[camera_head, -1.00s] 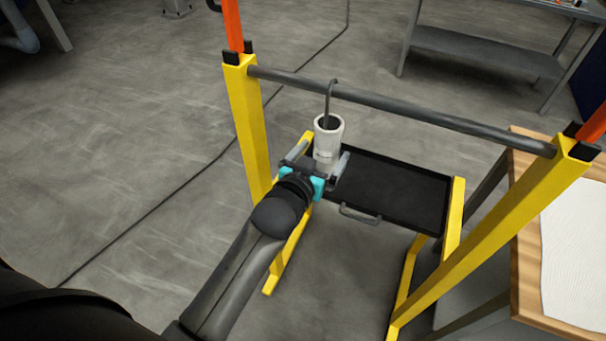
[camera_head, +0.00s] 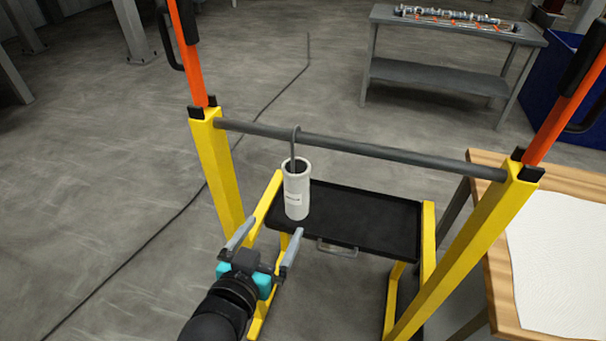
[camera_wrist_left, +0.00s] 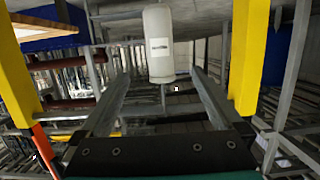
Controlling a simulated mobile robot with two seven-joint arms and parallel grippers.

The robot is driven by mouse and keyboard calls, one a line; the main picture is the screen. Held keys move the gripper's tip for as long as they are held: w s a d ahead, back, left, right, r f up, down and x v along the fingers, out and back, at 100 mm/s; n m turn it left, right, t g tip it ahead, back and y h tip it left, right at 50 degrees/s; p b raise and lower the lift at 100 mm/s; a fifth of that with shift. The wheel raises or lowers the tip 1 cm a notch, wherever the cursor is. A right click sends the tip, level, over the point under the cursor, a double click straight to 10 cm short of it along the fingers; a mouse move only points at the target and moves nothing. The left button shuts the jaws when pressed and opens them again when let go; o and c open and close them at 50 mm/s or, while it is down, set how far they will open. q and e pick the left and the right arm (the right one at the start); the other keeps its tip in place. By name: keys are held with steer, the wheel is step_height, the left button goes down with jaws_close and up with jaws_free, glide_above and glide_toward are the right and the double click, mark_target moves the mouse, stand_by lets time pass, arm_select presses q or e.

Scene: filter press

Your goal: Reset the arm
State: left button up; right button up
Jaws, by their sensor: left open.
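My left gripper (camera_head: 264,246) is open and empty, in front of and below the white cylinder in the head view. That view seems turned over. My right gripper is not in view.
A black tray (camera_head: 370,222) with a handle sits between the yellow posts (camera_head: 217,165). A wooden table (camera_head: 497,270) with a white sheet stands at the right. A grey bench (camera_head: 430,75) with parts and a blue bin (camera_head: 560,90) are at the back.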

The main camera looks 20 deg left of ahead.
arm_select(q)
steer(key=s+d+f+m+g, duration=0.1)
steer(key=s+f+g, duration=0.35)
steer(key=f, duration=1.05)
steer(key=s+f+g, duration=0.3)
steer(key=s+f, duration=0.3)
steer(key=f, duration=1)
steer(key=s+a+f+g, duration=0.2)
steer(key=s+f, duration=0.5)
steer(key=s, duration=0.4)
steer(key=s+a+f+m+g+b, duration=0.1)
steer(key=s+a+f+g, duration=0.2)
steer(key=s+f, duration=0.4)
steer(key=s+g, duration=0.1)
steer(key=s, duration=0.2)
steer(key=shift+s+f+g+y, duration=0.3)
steer(key=shift+s+g, duration=0.05)
steer(key=shift+d, duration=0.1)
